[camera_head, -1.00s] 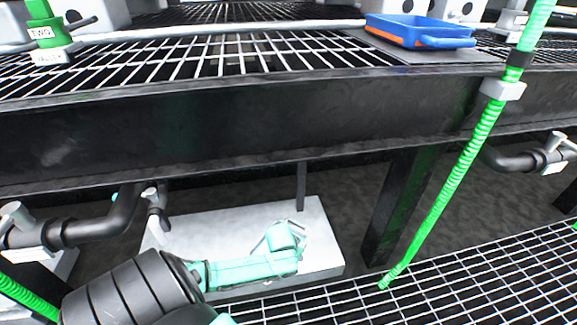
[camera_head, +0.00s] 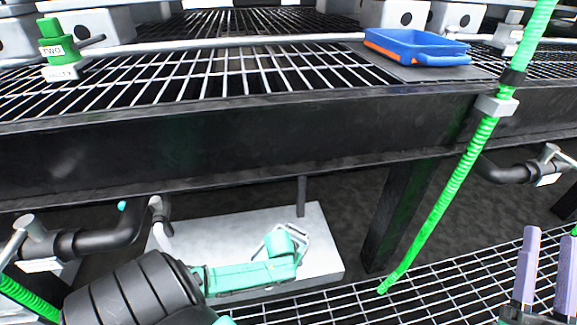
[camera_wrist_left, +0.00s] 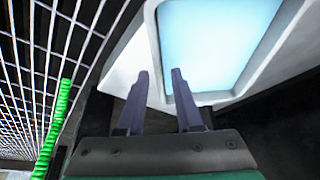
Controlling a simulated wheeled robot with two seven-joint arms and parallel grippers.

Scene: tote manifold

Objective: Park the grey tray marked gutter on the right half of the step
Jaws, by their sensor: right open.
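No tray with a readable gutter mark shows. In the left wrist view, a pale grey tray-like thing with a raised rim (camera_wrist_left: 215,100) and light blue inside lies just beyond my left gripper (camera_wrist_left: 160,78). Its two fingers are apart, with the tips over the rim; I cannot tell whether they touch it. In the head view, my mint left arm reaches over a pale grey slab (camera_head: 325,240) under the dark beam; its fingers are hidden there. I cannot tell if this slab is the step. My right gripper (camera_head: 547,265) is open and empty at the lower right.
A dark beam (camera_head: 230,135) crosses above the slab, below a grating shelf. A blue tray (camera_head: 415,46) with orange sits on a dark plate up there. A dark post (camera_head: 398,210) and a green hose (camera_head: 450,190) stand right of the slab. Black pipes (camera_head: 95,240) flank it.

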